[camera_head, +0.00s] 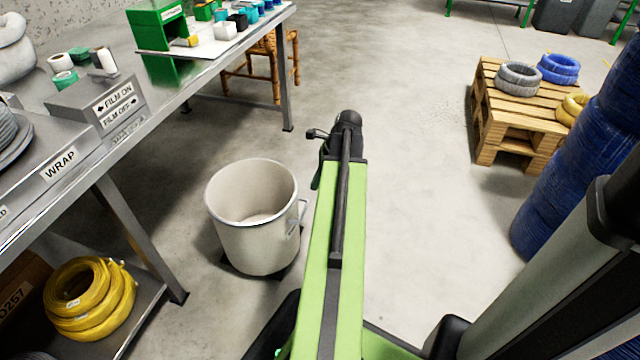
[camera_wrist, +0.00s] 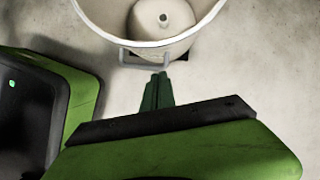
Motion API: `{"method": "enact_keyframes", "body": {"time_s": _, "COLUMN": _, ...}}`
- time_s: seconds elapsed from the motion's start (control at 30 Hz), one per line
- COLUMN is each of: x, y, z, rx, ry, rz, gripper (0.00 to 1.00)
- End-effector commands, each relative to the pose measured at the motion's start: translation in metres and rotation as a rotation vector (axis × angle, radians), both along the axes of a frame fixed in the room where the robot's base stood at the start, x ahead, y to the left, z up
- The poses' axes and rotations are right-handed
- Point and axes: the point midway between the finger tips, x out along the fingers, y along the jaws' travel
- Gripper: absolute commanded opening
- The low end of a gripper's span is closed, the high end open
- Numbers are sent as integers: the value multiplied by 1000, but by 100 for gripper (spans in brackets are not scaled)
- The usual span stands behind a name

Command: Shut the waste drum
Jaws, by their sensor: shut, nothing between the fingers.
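The waste drum (camera_head: 258,245) is a round off-white bin standing open on the floor, left of my arm. Its near rim and wall show at the top of the wrist view (camera_wrist: 150,40). A grey bar handle (camera_head: 298,216) sticks out from its right side, and it also shows in the wrist view (camera_wrist: 128,60). My gripper (camera_wrist: 160,75) has its dark green fingers shut and empty, pointing at the handle; whether they touch it I cannot tell. In the head view my gripper (camera_head: 316,172) is mostly hidden behind my arm. A small pale knob-like thing (camera_wrist: 163,19) shows inside the drum.
A grey workbench (camera_head: 130,135) runs along the left, with yellow cable coils (camera_head: 90,300) on its lower shelf. A wooden pallet (camera_head: 510,125) with cable coils stands at the right. Blue coils (camera_head: 560,195) are stacked nearer. The floor between is clear.

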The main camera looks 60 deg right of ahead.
Motion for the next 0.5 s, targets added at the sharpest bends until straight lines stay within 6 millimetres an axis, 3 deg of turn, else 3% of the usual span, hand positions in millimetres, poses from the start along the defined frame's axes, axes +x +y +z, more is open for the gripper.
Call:
{"method": "enact_keyframes", "body": {"time_s": 0.03, "x": 4, "y": 3, "z": -22, "rx": 0, "ry": 0, "rz": 1, "gripper": 0}}
{"method": "enact_keyframes", "body": {"time_s": 0.13, "x": 10, "y": 7, "z": -39, "rx": 0, "ry": 0, "rz": 3, "gripper": 0}}
{"method": "enact_keyframes", "body": {"time_s": 0.2, "x": 23, "y": 15, "z": -26, "rx": 0, "ry": 0, "rz": 4, "gripper": 0}}
{"method": "enact_keyframes", "body": {"time_s": 0.5, "x": 43, "y": 27, "z": -25, "rx": -1, "ry": -1, "rz": 3, "gripper": 0}}
